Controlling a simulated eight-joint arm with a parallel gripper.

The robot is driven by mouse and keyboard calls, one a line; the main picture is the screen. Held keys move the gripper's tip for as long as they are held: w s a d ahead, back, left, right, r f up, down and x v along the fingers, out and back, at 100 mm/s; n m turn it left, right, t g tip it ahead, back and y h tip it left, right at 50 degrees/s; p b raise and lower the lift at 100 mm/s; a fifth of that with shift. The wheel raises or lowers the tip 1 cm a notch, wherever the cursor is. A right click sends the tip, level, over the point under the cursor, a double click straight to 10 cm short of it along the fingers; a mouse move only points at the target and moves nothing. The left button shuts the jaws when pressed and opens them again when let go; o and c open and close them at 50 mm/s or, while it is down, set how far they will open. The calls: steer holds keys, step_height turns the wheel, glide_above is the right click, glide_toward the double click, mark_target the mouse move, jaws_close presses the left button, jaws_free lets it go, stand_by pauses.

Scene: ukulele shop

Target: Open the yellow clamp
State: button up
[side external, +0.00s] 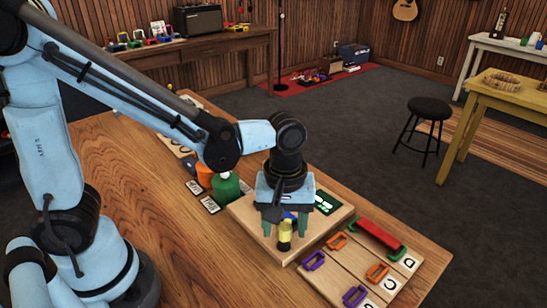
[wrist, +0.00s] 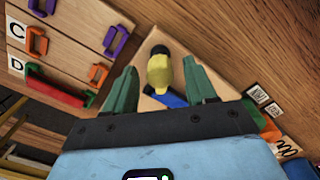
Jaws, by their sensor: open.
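A small yellow piece with a dark end, seemingly the yellow clamp (side external: 285,233), stands over the pale wooden board (side external: 331,229). In the wrist view the yellow piece (wrist: 160,75) lies between my two green fingers, with a gap on each side. My gripper (side external: 285,229) points down over the board and is open; its fingers straddle the yellow piece without visibly touching it. In the wrist view my gripper (wrist: 160,66) shows the same spread. A blue part (side external: 290,217) lies behind the yellow piece, partly hidden. Whether it belongs to the clamp I cannot tell.
Lettered boards to the right carry purple (side external: 313,260) and orange (side external: 377,272) clamps and a red bar (side external: 378,233). A green object (side external: 225,187) and an orange one (side external: 205,174) stand behind left. The table's (side external: 150,190) left part is mostly clear.

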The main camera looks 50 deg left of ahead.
steer(key=shift+f, duration=0.1)
jaws_close()
stand_by(0.4)
steer(key=shift+m, duration=0.4)
steer(key=m, duration=0.7)
steer(key=shift+m, duration=0.3)
steer(key=m, duration=0.3)
steer(key=shift+m, duration=2.2)
